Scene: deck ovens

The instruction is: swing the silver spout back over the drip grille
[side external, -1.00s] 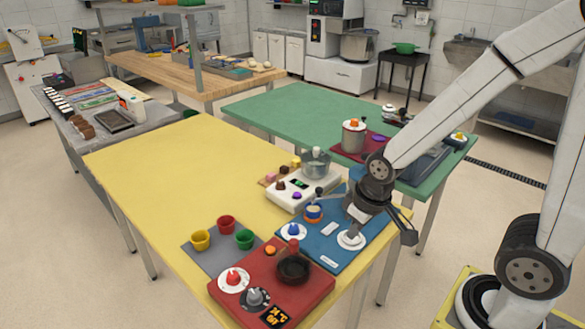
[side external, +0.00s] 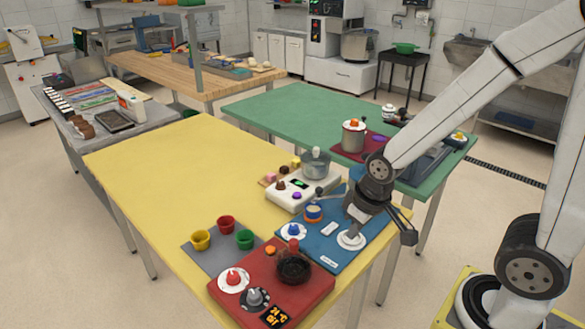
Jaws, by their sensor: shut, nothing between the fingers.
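My gripper (side external: 357,215) points down over the right part of a blue board (side external: 318,245) on the yellow table. Its fingers are shut and look empty. They are just above a white disc (side external: 351,241) on the board; I cannot tell whether they touch anything. A small grey piece shows beside the fingers, but I cannot tell whether it is the silver spout or part of my gripper. I cannot make out the drip grille for certain; my wrist hides the back right of the board.
A red board (side external: 262,280) with a black pan (side external: 293,270) stands in front. A white unit with a silver pot (side external: 316,163) stands behind the blue board. Coloured cups (side external: 226,224) sit on a grey mat to the left. The yellow table's (side external: 170,165) left part is clear.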

